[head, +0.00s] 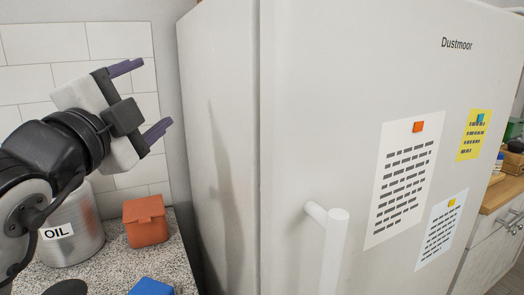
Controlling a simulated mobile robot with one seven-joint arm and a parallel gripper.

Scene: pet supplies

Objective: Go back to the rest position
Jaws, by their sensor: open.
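My gripper (146,102) is at the upper left of the head view, raised above the counter and to the left of the fridge. Its two purple fingers are spread apart, pointing right, and nothing is between them. It is apart from the fridge side. My dark arm comes in from the left edge.
A large white fridge (300,120) with a protruding handle (333,250) and posted notes fills the middle and right. On the speckled counter (110,275) stand a metal OIL canister (78,240), an orange box (146,222) and a blue object (151,287). Another counter (500,190) is at far right.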

